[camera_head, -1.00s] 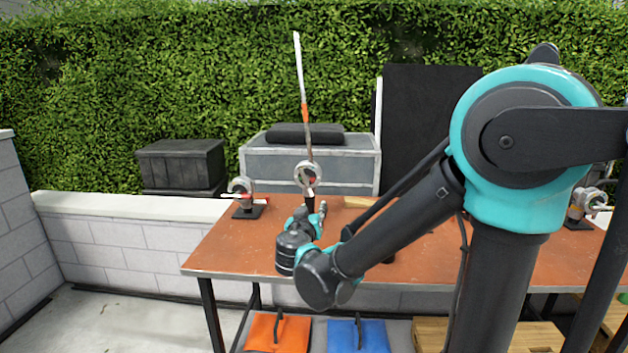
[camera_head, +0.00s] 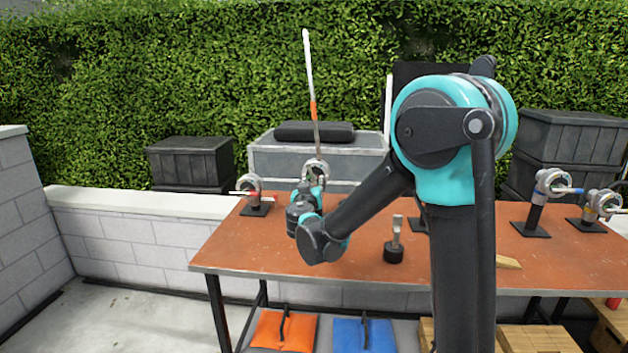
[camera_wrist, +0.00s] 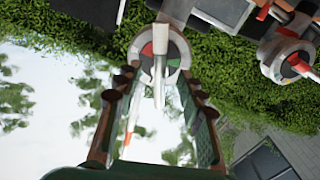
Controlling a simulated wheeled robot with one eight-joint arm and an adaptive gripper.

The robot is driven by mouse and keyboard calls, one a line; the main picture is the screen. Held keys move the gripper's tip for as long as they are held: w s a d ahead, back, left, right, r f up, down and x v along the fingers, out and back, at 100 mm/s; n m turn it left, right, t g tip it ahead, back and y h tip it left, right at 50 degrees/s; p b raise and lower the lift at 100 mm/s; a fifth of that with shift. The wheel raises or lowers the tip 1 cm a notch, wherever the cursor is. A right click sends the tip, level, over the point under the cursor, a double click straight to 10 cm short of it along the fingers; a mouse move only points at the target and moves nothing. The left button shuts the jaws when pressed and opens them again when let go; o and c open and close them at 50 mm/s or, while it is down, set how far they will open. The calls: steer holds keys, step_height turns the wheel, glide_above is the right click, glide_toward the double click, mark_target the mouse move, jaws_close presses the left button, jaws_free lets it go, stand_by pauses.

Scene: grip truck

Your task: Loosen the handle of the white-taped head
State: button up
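A round metal grip head (camera_head: 315,170) stands at the back of the table, with a long white-and-orange rod rising from it. I cannot tell whether a fingertip touches the head. In the head view my gripper (camera_head: 311,186) partly covers the head's lower part.
Another head with a red handle (camera_head: 254,188) stands to the left, and two more heads (camera_head: 550,184) stand at the right. A short dark-based post (camera_head: 394,246) is on the orange-brown table (camera_head: 285,232). Grey crates and a hedge are behind.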

mark_target(314, 180)
steer(key=shift+w+d, duration=0.1)
steer(key=shift+w, duration=1.9)
jaws_close()
